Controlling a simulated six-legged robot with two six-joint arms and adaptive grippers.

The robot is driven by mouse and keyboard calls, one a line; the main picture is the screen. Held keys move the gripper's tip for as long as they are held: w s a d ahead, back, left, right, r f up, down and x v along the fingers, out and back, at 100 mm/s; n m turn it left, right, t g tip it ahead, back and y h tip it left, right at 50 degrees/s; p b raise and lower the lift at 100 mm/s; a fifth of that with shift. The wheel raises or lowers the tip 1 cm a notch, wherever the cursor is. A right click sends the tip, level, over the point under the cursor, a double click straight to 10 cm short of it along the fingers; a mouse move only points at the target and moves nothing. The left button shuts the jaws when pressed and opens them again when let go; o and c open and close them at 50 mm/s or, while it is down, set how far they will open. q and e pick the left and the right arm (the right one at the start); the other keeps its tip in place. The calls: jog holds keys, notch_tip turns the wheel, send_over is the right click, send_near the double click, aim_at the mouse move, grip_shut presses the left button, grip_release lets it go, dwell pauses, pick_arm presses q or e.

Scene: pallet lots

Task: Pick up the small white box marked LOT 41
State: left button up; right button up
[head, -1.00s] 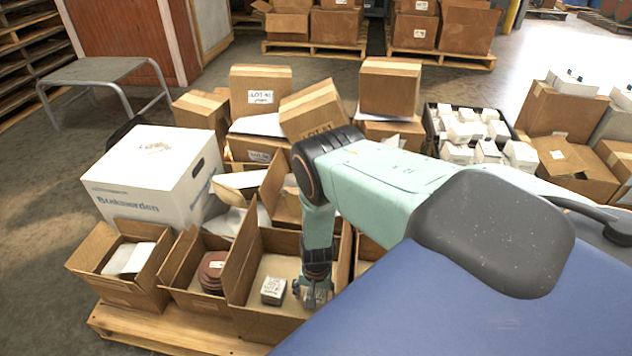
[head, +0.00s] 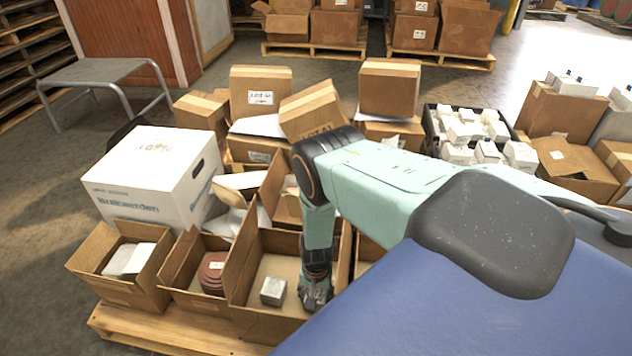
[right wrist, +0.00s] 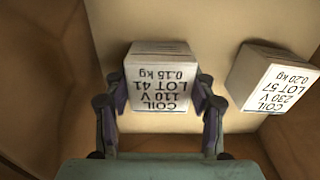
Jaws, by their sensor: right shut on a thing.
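The small white box marked LOT 41 (right wrist: 157,90) shows in the right wrist view, its label reading COIL 110 V, upside down. My right gripper (right wrist: 160,108) has one finger on each side of it and is shut on it. In the head view my right gripper (head: 316,296) reaches down inside an open cardboard carton (head: 240,272), and the LOT 41 box is hidden or too small to make out there. A second small white box, marked LOT 57 (right wrist: 274,85), lies beside it; it also shows in the head view (head: 272,291). My left gripper is not in view.
The carton walls (right wrist: 40,90) stand close around my right gripper. A carton with reddish-brown discs (head: 212,272) and a large white box (head: 150,180) stand to the left. A black crate of white boxes (head: 432,135) is behind my arm.

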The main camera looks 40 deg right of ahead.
aim_at(316, 293)
notch_tip(316, 293, up, 28)
jog(key=p, duration=1.9)
